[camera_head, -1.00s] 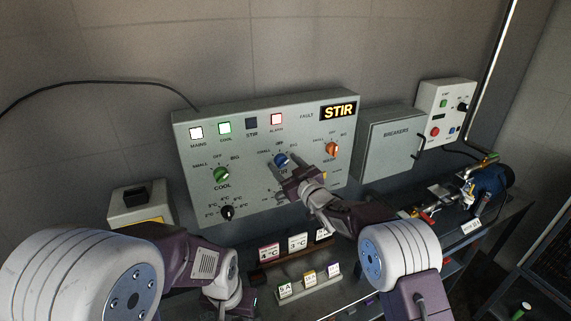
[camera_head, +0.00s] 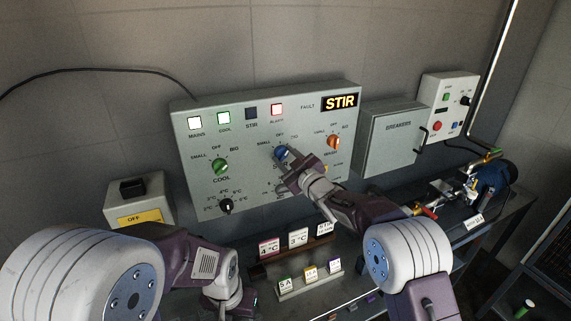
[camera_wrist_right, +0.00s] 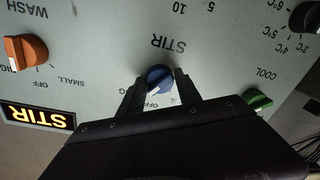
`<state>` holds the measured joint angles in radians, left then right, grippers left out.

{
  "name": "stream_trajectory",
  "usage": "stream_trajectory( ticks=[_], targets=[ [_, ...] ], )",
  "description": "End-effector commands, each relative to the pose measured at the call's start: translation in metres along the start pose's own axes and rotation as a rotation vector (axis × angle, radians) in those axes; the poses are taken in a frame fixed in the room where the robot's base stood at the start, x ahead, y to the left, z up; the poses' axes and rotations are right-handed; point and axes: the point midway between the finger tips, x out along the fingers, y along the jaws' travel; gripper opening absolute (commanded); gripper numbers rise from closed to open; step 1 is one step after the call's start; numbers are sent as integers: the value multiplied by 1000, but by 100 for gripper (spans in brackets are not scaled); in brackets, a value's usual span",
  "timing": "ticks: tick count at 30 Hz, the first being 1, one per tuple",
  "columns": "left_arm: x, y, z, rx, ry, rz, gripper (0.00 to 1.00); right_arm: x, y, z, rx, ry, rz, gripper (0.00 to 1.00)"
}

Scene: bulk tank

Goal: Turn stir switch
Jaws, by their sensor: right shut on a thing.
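The grey control panel (camera_head: 247,177) hangs on the wall. Its blue stir switch (camera_head: 281,152) sits in the middle between the OFF, SMALL and BIG marks; it also shows in the right wrist view (camera_wrist_right: 160,77), with a STIR label beside it. My right gripper (camera_head: 286,160) is at this knob, and in the right wrist view (camera_wrist_right: 159,85) its two fingers are closed around the knob's sides. The knob's exact pointing is partly hidden by the fingers. My left gripper (camera_head: 232,299) is low at the front, far from the panel, and its jaws are not clear.
The green cool knob (camera_head: 220,166) and orange wash knob (camera_head: 333,142) flank the blue one. The STIR lamp (camera_head: 251,113) is dark; the display (camera_head: 341,102) reads STIR. A rack of label cards (camera_head: 298,240) stands below. The breaker box (camera_head: 390,143) is to the right.

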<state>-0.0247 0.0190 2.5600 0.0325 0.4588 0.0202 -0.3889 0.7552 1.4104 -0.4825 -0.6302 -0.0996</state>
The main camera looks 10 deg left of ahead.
Motion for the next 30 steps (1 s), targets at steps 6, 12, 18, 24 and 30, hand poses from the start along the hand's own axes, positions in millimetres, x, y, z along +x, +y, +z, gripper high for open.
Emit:
stream_trajectory(
  ticks=[6, 12, 18, 24, 30],
  targets=[
    [27, 0, 3, 0, 0, 0, 36, 0, 0, 1, -195, -7, 1, 0],
    [42, -1, 4, 0, 0, 0, 36, 0, 1, -1, -359, -20, -1, 0],
    [52, -1, 5, 0, 0, 0, 36, 0, 2, -3, -489, -28, -2, 0],
    [58, -1, 6, 0, 0, 0, 36, 0, 2, -4, -574, -35, -4, 0],
    [61, -1, 6, 0, 0, 0, 36, 0, 3, -5, -617, -39, -5, 0]
  ],
)
